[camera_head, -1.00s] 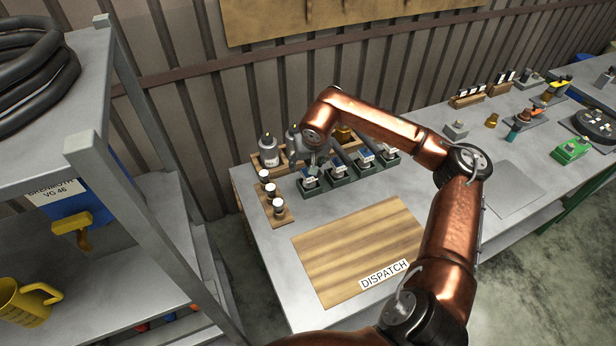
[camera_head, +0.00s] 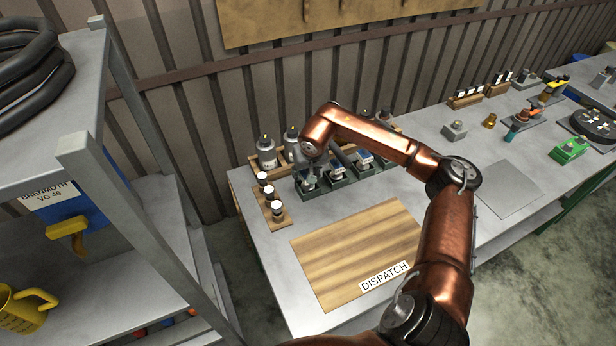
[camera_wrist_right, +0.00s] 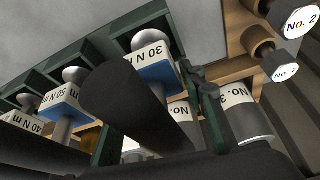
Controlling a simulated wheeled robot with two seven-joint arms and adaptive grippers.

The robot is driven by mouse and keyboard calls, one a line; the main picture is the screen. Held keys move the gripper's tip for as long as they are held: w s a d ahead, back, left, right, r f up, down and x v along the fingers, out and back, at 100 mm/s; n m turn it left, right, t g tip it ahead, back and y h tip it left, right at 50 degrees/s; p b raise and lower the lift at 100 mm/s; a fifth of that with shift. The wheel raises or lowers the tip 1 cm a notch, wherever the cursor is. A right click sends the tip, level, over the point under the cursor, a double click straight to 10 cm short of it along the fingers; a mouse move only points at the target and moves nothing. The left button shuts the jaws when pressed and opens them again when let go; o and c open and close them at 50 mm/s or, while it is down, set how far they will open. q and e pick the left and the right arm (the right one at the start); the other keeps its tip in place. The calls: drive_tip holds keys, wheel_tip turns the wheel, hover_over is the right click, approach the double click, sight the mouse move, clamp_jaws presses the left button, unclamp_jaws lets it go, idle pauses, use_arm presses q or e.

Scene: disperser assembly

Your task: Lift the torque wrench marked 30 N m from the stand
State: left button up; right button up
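The torque wrench marked 30 N m (camera_wrist_right: 151,57) has a silver ball end and a blue-and-white block with its label. It is in a green stand (camera_wrist_right: 143,21), partly hidden by a dark cylindrical part in the right wrist view. In the head view the green stand (camera_head: 318,193) is at the back left of the table. My right gripper (camera_head: 311,172) is low at the stand's left end, over the leftmost wrench. Its fingertips are too small and covered to read, and I cannot tell whether they touch the wrench. My left gripper is out of view.
Wrenches marked 50 N m (camera_wrist_right: 66,98) and 40 N m (camera_wrist_right: 22,121) stand close beside. Bottles, one marked No. 3 (camera_wrist_right: 240,105), crowd the other side. The DISPATCH board (camera_head: 350,250) is bare.

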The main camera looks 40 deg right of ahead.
clamp_jaws()
drive_tip(key=shift+r, duration=0.1)
idle(0.4)
